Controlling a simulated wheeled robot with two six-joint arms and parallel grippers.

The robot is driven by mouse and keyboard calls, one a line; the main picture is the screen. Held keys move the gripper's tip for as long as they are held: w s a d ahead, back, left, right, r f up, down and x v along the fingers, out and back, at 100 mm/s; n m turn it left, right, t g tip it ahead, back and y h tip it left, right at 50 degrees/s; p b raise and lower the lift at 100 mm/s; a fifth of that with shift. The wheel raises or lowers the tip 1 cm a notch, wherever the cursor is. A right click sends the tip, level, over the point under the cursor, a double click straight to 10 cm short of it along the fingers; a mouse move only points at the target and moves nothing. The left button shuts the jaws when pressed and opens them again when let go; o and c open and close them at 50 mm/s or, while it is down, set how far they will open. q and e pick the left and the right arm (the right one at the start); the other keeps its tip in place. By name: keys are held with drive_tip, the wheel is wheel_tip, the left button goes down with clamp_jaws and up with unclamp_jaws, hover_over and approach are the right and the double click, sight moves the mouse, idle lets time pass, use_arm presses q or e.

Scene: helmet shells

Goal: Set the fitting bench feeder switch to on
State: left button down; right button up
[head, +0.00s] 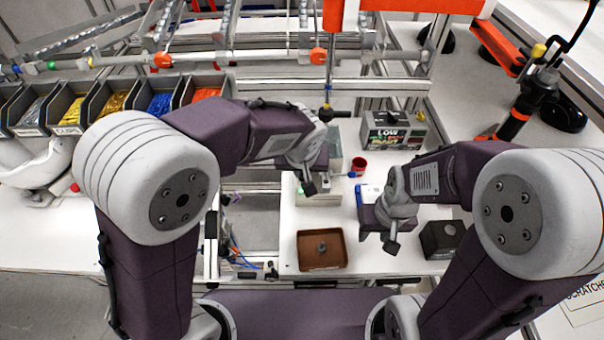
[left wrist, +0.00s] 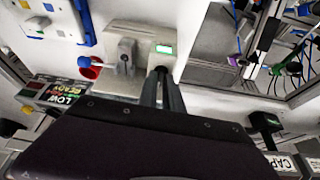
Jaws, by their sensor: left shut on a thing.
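A pale grey feeder box (left wrist: 115,72) stands on the bench in the left wrist view. It has a lit green window (left wrist: 164,49), a grey lever-like part (left wrist: 126,55) and a small dark switch (left wrist: 159,70). My left gripper (left wrist: 161,84) is at the dark switch, its narrow fingers shut on it. The fingers partly cover the switch, so its position cannot be read. In the head view my left gripper (head: 300,162) hangs over the box (head: 318,199), largely hiding it. My right gripper (head: 385,217) is above the bench to the right; its fingers are not clear.
A brown tray (head: 321,264) holds a small grey part. A red cup (head: 359,164), a box with a "LOW" display (head: 392,131) and a dark box (head: 441,240) stand around. Coloured bins (head: 112,100) line the back left.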

use_arm(q)
drive_tip(key=shift+n+b, duration=0.3)
drive_tip(key=shift+n, duration=0.1)
drive_tip(key=c, duration=1.8)
unclamp_jaws()
drive_tip(key=v, duration=0.9)
drive_tip(key=shift+d, duration=0.15)
